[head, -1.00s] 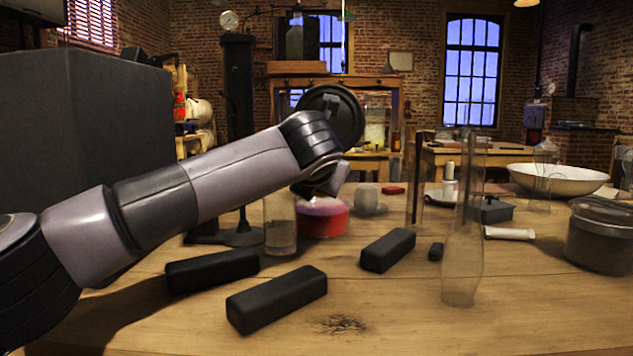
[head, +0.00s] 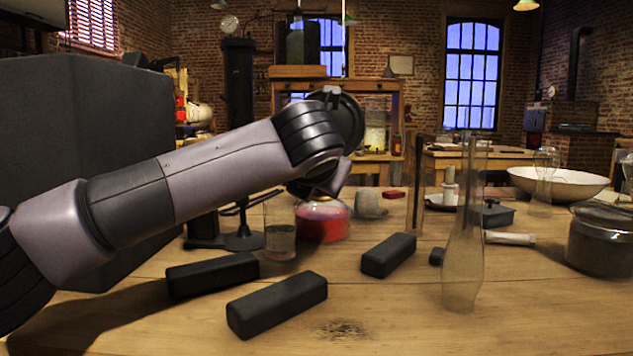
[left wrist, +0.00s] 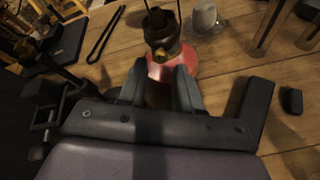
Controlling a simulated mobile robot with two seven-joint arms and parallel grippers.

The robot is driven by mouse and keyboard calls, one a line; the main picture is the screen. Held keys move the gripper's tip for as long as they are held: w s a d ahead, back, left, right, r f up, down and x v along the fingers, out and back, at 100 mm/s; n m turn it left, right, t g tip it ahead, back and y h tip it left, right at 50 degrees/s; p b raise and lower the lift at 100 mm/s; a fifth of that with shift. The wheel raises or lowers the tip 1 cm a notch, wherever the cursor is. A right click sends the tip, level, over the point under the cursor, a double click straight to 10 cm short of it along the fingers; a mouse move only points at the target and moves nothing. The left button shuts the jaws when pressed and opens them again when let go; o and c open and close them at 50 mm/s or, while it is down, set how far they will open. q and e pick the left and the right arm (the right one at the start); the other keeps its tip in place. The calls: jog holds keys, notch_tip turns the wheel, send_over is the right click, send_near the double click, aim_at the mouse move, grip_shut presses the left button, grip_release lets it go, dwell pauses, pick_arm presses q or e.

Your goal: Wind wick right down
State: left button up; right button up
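The lamp has a round font of red liquid (head: 322,220), which stands on the table behind the black blocks. In the left wrist view, its dark burner (left wrist: 160,27) sits above the red font (left wrist: 184,62), with a small brass-coloured knob (left wrist: 160,55) on the near side. The wick itself cannot be made out. My left gripper (left wrist: 160,72) is open; its two fingers are apart, with the knob between and just beyond their tips. I cannot tell whether they touch it. In the head view, my left wrist covers the burner. My right gripper is not in view.
A tall clear glass chimney (head: 463,260) stands at the right front. Black blocks (head: 277,303) lie in front of the lamp, and a glass beaker (head: 280,240) stands close on its left. A lidded jar (head: 598,245) is at the far right.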

pick_arm(q)
jog(key=shift+v, duration=1.6)
